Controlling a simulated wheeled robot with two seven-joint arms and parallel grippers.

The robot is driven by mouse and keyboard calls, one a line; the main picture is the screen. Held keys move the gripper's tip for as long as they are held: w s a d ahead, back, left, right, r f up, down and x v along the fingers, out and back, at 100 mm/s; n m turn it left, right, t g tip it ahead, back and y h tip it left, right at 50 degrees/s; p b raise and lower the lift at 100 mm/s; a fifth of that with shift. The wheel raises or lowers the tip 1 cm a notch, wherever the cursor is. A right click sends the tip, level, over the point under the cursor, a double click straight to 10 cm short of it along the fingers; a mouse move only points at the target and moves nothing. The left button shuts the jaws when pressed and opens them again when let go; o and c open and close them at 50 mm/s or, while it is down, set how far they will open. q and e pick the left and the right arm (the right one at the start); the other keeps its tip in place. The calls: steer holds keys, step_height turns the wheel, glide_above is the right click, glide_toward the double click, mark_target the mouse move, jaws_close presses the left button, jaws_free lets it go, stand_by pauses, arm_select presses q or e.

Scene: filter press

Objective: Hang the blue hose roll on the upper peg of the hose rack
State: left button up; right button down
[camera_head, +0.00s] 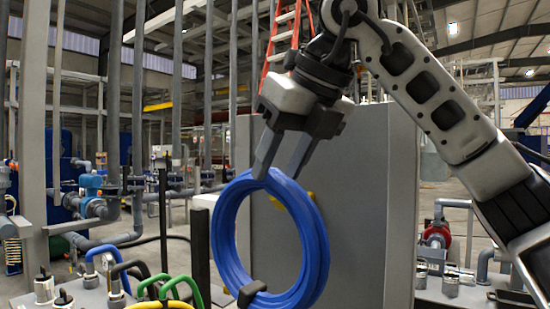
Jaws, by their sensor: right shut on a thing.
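The blue hose roll (311,240) hangs upright as a ring in the middle of the head view. My right gripper (277,165) comes down from above, shut on the top of the roll. A small black piece (251,293) overlaps the bottom of the ring; I cannot tell whether it is a strap on the roll or part of something else. A dark upright post (200,246) stands just left of the roll, apart from it in the picture. I cannot make out the rack's upper peg for sure. My left gripper is not in view.
A large grey cabinet (365,210) stands behind the roll, with a yellow mark seen through the ring. Blue, green and yellow hoses (182,287) and fittings are at lower left. A red pump (436,236) with pipes is at right. An orange ladder (283,38) stands behind.

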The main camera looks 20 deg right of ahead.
steer(key=w+d+f, duration=0.1)
steer(key=w+d, duration=0.2)
steer(key=d, duration=0.2)
steer(key=shift+w+d+p, duration=0.15)
steer(key=shift+d+p, duration=0.1)
steer(key=shift+p, duration=0.1)
stand_by(0.5)
steer(key=shift+f, duration=0.15)
stand_by(0.4)
steer(key=c, duration=0.7)
jaws_free()
steer(key=shift+f, duration=0.1)
steer(key=v, duration=1.6)
